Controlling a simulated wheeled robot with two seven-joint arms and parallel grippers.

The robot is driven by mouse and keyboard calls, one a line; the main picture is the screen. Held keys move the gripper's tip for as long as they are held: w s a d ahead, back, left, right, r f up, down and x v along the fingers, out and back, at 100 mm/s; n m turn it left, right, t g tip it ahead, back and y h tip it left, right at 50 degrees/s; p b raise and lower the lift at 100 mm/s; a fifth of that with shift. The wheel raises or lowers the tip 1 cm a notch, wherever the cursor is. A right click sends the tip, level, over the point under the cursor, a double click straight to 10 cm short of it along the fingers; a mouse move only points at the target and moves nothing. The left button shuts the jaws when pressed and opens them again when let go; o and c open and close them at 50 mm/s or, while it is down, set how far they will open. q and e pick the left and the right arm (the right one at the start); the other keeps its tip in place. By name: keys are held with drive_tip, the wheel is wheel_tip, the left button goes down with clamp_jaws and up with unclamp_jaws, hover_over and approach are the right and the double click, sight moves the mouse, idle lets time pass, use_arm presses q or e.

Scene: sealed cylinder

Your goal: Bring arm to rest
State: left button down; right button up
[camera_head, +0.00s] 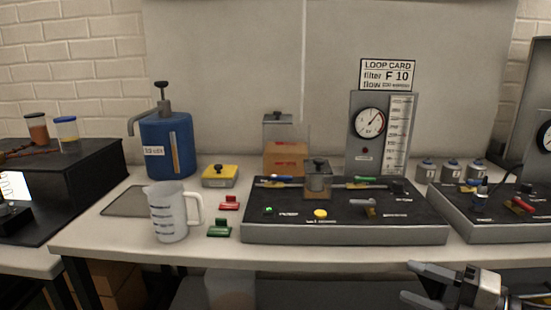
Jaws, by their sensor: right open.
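My right gripper (424,285) is at the lower right of the head view, in front of the bench's front edge. Its two fingers point left and stand apart, with nothing visible between them. My left gripper does not show. A gauge stand (369,165) with a round dial and a scale is behind the panel.
A white measuring jug (170,215), a blue pump canister (167,145), a yellow box (220,175) and red (229,203) and green (219,229) blocks stand on the left. A second panel (470,225) is at the right. Several small grey canisters (451,170) stand behind it.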

drive_tip(key=s+a+f+m+h+p, duration=0.1)
drive_tip(key=s+a+f+m+h, duration=0.3)
drive_tip(key=f+m, duration=0.5)
drive_tip(key=s+a+f+m+g+h+p, duration=0.1)
drive_tip(key=s+a+f+m+h, duration=0.4)
drive_tip(key=s+a+f+m, duration=0.4)
drive_tip(key=m, duration=0.7)
drive_tip(key=shift+s+f, duration=0.25)
drive_tip(key=shift+s, duration=0.1)
idle(0.3)
